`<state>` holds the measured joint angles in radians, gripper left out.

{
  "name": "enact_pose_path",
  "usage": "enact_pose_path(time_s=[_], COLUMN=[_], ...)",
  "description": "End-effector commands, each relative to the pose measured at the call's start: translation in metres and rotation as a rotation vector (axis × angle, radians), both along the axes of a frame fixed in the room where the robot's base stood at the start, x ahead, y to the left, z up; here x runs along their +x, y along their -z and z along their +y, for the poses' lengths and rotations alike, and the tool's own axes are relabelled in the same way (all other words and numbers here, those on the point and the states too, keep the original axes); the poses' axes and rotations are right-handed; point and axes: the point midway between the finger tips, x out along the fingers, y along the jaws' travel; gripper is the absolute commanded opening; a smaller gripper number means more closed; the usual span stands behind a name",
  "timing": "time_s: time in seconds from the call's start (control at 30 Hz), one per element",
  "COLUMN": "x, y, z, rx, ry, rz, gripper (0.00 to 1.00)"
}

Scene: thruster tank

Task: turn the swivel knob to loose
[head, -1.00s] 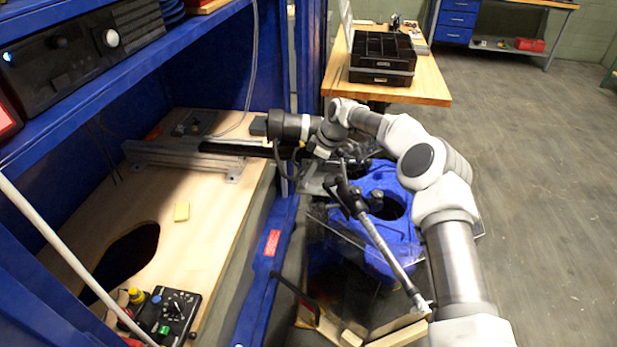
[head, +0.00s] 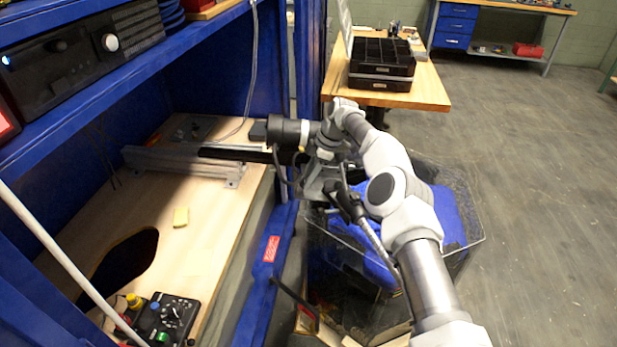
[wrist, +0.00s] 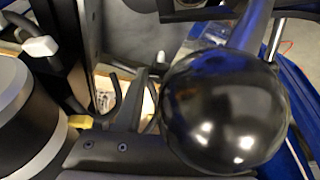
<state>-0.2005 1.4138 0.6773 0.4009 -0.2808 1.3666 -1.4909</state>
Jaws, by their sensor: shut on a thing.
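A large glossy black ball, which I take for the swivel knob (wrist: 225,115), fills the right middle of the wrist view, very close to the camera. In the head view my gripper (head: 322,180) is at the tank's far left edge, below my wrist, with its fingers mostly hidden. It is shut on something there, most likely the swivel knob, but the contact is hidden. A metal rod with a black joint (head: 350,206) runs down toward the front of the tank, partly behind my arm.
A clear tank (head: 470,245) with a blue body (head: 455,215) inside stands right of the blue bench frame. A control box (head: 170,318) sits on the wooden bench (head: 215,225). A table with black trays (head: 380,68) stands behind. The floor at right is clear.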

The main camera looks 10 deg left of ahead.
Motion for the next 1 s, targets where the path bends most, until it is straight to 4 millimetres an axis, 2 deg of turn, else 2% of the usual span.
enact_pose_path(time_s=[0.87,0.9,1.0], x=[0.0001,0.0001,0.0001], y=[0.0004,0.0004,0.0004], z=[-0.0001,-0.0001,-0.0001], rx=[-0.001,-0.001,-0.001], ry=[-0.035,-0.035,-0.035], rz=[0.0,0.0,0.0], gripper=[0.0,0.44,0.62])
